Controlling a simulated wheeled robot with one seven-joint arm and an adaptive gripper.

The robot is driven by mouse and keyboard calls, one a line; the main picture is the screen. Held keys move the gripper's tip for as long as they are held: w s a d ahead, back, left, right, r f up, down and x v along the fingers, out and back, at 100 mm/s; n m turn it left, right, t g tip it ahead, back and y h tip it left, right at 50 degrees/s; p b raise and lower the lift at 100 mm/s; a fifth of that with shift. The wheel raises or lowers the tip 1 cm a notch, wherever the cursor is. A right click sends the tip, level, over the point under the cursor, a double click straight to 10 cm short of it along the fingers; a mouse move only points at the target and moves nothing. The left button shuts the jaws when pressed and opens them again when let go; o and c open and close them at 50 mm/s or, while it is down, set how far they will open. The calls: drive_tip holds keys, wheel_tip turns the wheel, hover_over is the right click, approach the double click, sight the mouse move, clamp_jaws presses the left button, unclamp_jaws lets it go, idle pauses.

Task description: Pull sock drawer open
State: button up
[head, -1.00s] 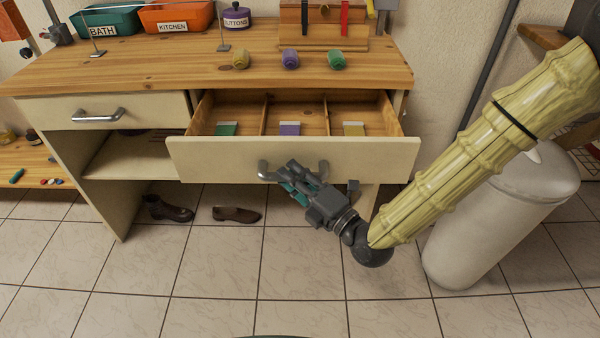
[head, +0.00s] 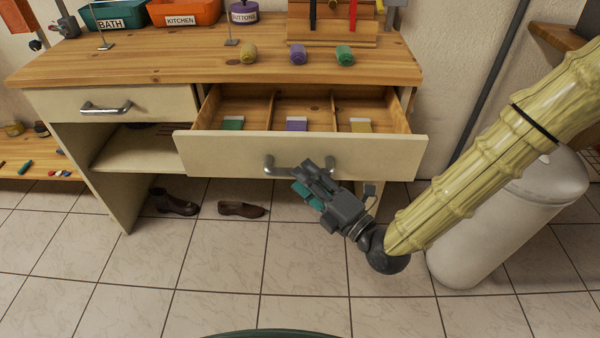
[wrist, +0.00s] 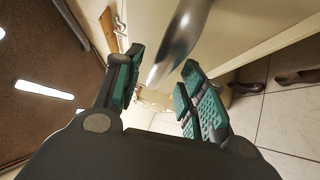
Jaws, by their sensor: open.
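The sock drawer (head: 230,152) is pulled out from the right side of the workbench, its interior showing. Its three compartments hold a green, a purple and a yellow card. Its metal bar handle (head: 270,168) is on the cream front, and it also shows in the wrist view (wrist: 182,38). My gripper (head: 304,182) is just below and in front of the handle's right part. In the wrist view its teal-padded fingers (wrist: 160,80) are spread with nothing held, and the handle lies beyond the fingertips. Three rolled socks, yellow (head: 249,54), purple (head: 298,54) and green (head: 345,54), sit on the benchtop.
A shut drawer (head: 150,103) with its own handle is on the left. Shoes (head: 240,209) stand on the tiled floor under the bench. A white tank (head: 500,220) stands at the right, behind my arm. The floor in front is clear.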

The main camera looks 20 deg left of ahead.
drive_tip(key=v, duration=0.9)
drive_tip(key=shift+d, duration=0.15)
drive_tip(key=shift+f, duration=0.1)
drive_tip(key=d+f+m+h, duration=0.3)
drive_tip(key=d+f+m, duration=0.15)
drive_tip(key=f, duration=0.35)
drive_tip(key=d+f+m+h, duration=0.35)
drive_tip(key=f+m, duration=0.25)
drive_tip(key=f, duration=0.2)
drive_tip(key=s+d+f+m+g+h, duration=0.1)
drive_tip(key=s+d+f+m+h, duration=0.2)
drive_tip(key=d+f+m, duration=0.3)
drive_tip(key=s+d+f+m+g+h, duration=0.2)
drive_tip(key=s+d+f+m+h, duration=0.1)
drive_tip(key=d+f+m, duration=0.4)
drive_tip(key=s+d+f+m+g+h, duration=0.25)
drive_tip(key=s+d+f+m, duration=0.2)
drive_tip(key=s+d, duration=0.25)
drive_tip(key=s+d+f+m+g+h, duration=0.2)
drive_tip(key=s+d+f+m+h, duration=0.15)
drive_tip(key=s+d+m, duration=0.25)
wheel_tip(320, 180, up, 15)
drive_tip(key=p, duration=1.5)
drive_tip(key=shift+d+r, duration=0.2)
drive_tip(key=shift+r, duration=0.05)
